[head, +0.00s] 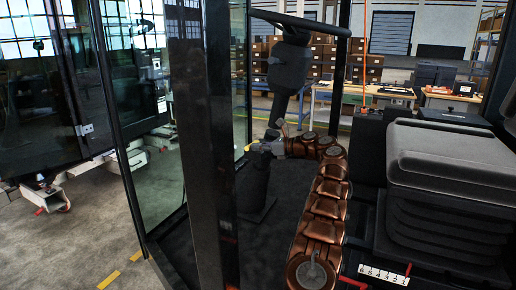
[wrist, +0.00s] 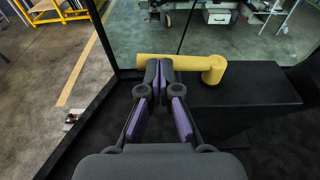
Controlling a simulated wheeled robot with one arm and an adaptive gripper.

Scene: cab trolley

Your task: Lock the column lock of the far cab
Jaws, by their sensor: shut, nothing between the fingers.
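A yellow lever (wrist: 190,65) with a round hub (wrist: 214,69) at its right end lies level across the wrist view, at the dark steering column (wrist: 235,88). My gripper (wrist: 160,68) has its purple-padded fingers together and empty. The fingertips overlap the lever's left part in this view; I cannot tell whether they touch it. In the head view my gripper (head: 262,146) is beside the column (head: 254,180), low inside the cab. A bit of yellow lever (head: 249,147) shows there, and the rest is hidden by the gripper.
The steering wheel (head: 300,24) is above my gripper. A black seat (head: 440,165) stands to the right, and a dark cab post (head: 207,150) rises to the left. Glass panels enclose the left side. Shelves of boxes (head: 325,65) and a workbench (head: 365,92) stand outside.

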